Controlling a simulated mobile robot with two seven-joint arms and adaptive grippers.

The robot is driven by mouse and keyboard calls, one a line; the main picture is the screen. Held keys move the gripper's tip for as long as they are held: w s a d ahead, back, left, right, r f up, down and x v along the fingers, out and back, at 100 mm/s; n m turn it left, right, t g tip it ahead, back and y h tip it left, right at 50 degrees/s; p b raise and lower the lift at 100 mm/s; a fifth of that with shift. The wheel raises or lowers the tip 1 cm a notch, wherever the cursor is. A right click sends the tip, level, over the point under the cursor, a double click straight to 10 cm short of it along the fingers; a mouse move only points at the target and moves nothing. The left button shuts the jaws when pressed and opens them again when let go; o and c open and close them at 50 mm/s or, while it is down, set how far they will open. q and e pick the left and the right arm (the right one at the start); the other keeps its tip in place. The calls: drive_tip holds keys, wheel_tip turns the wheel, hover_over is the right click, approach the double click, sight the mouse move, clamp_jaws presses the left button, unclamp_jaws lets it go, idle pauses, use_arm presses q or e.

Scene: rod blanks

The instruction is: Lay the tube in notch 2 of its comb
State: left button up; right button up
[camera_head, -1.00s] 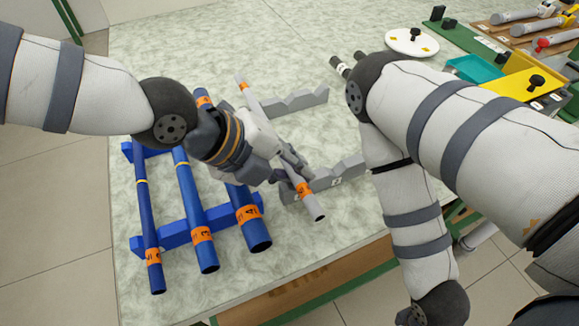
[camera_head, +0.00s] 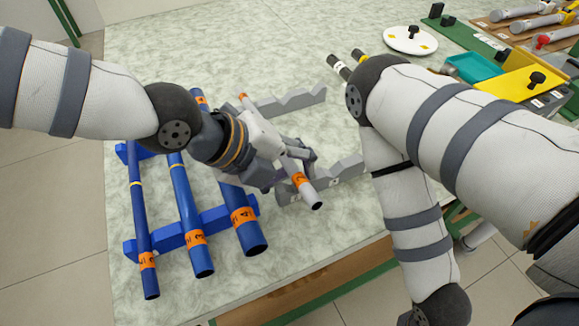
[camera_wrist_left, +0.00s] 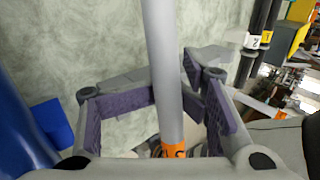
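The tube (camera_head: 311,196) is light grey with an orange numbered band near its front end. It slants between the two notched grey bars of the comb (camera_head: 347,172), across their left parts. My left gripper (camera_head: 291,163) appears shut around the tube near its middle. In the left wrist view the tube (camera_wrist_left: 165,70) runs between the purple finger pads, which reach its sides. The gripper hides part of the tube and the near bar. I cannot tell whether the tube touches the notch floors. My right gripper is out of view.
Several blue tubes (camera_head: 185,205) with orange bands lie on a blue rack (camera_head: 215,217) left of the comb. A white disc (camera_head: 410,40), a teal tray (camera_head: 470,67) and a yellow-topped box (camera_head: 510,82) stand at the back right. My right arm crosses the right side.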

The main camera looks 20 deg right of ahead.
use_arm(q)
drive_tip(key=shift+s+a+f+y, duration=0.15)
drive_tip(key=shift+s+a+f, duration=0.15)
drive_tip(key=shift+f, duration=0.35)
drive_tip(key=shift+s+a+f+y, duration=0.15)
drive_tip(key=shift+s+f, duration=0.15)
drive_tip(key=shift+f, duration=0.3)
drive_tip(key=shift+w+a+r, duration=0.1)
drive_tip(key=shift+a, duration=0.05)
drive_tip(key=shift+r, duration=0.15)
drive_tip(key=v, duration=0.7)
drive_tip(key=shift+w+r, duration=0.3)
drive_tip(key=shift+r, duration=0.15)
drive_tip(key=shift+w+a+r, duration=0.1)
drive_tip(key=shift+w+r, duration=0.05)
drive_tip(key=shift+r, duration=0.3)
